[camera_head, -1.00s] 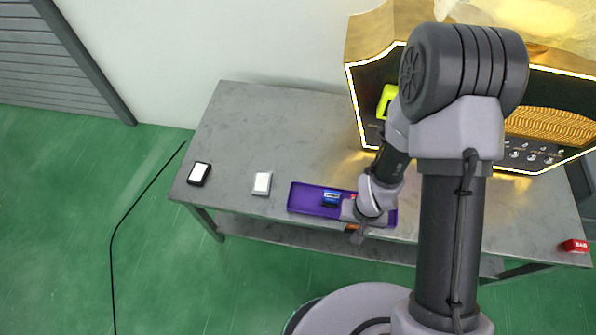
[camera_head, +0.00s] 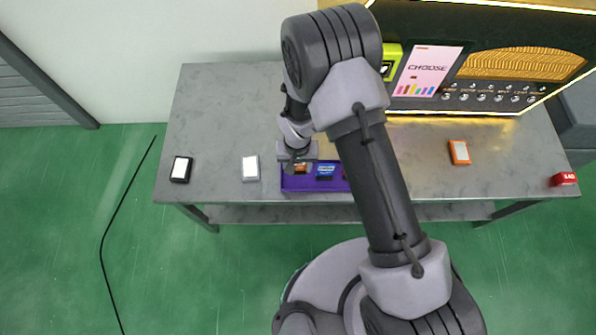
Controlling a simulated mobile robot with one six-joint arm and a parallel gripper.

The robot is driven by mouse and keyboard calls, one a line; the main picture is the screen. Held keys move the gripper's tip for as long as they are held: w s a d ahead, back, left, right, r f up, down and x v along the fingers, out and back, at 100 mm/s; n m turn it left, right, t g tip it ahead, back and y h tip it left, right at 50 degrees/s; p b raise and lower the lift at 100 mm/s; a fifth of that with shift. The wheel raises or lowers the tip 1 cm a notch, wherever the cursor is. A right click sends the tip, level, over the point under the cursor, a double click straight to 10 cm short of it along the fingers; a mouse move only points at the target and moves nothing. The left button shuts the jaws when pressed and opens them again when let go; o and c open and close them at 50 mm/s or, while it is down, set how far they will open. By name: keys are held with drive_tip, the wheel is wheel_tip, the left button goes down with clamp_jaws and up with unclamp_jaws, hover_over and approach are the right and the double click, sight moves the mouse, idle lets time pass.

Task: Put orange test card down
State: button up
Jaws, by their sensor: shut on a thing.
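An orange test card (camera_head: 300,169) shows at my gripper's fingertips, at the left end of the purple tray (camera_head: 307,187). My gripper (camera_head: 299,163) points down there and is shut on the card, though its fingers are small and partly hidden by the wrist. I cannot tell if the card touches the tray floor. A blue card (camera_head: 325,171) lies in the tray just right of the orange one. A bit of a red card shows farther right, and my arm hides the tray's right end.
On the grey table (camera_head: 225,115) are a black pad (camera_head: 181,169), a grey pad (camera_head: 250,168) and an orange pad (camera_head: 459,152), all with white tops. A red box (camera_head: 564,179) sits at the right edge. The vending machine (camera_head: 510,95) stands at the back.

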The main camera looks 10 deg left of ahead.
sight(298, 171)
wheel_tip(298, 171, down, 4)
drive_tip(key=shift+s+d+r+b, duration=0.1)
drive_tip(key=shift+r+b, duration=0.1)
drive_tip(key=shift+b, duration=0.45)
drive_tip(key=shift+r, duration=0.2)
drive_tip(key=shift+f, duration=0.15)
drive_tip(key=o, duration=1.4)
drive_tip(key=shift+c, duration=0.2)
